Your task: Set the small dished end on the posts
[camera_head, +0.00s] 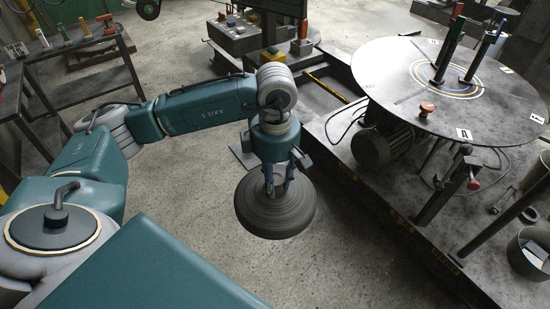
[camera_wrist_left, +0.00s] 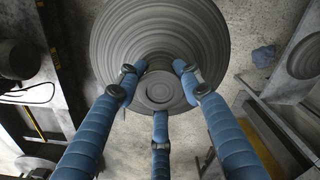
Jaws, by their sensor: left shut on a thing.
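The small dished end (camera_head: 275,217) is a dark grey, ribbed round dish. It hangs in the air over bare floor in the head view, left of the machine base. My left gripper (camera_head: 276,185) is above it with blue fingers pointing down, shut on its middle. In the left wrist view the fingers (camera_wrist_left: 160,85) close around the hub of the dished end (camera_wrist_left: 160,35). Two upright posts, one with a green upper part (camera_head: 447,45) and one with a blue upper part (camera_head: 485,50), stand on the round table. My right gripper is not in view.
The round metal table (camera_head: 390,70) is at the upper right, with letter plates and a red knob (camera_head: 426,109). A motor (camera_head: 372,148) sits beneath its edge. A bucket (camera_head: 530,252) stands at the lower right. A control box (camera_head: 240,35) is behind my arm. Floor below the dish is clear.

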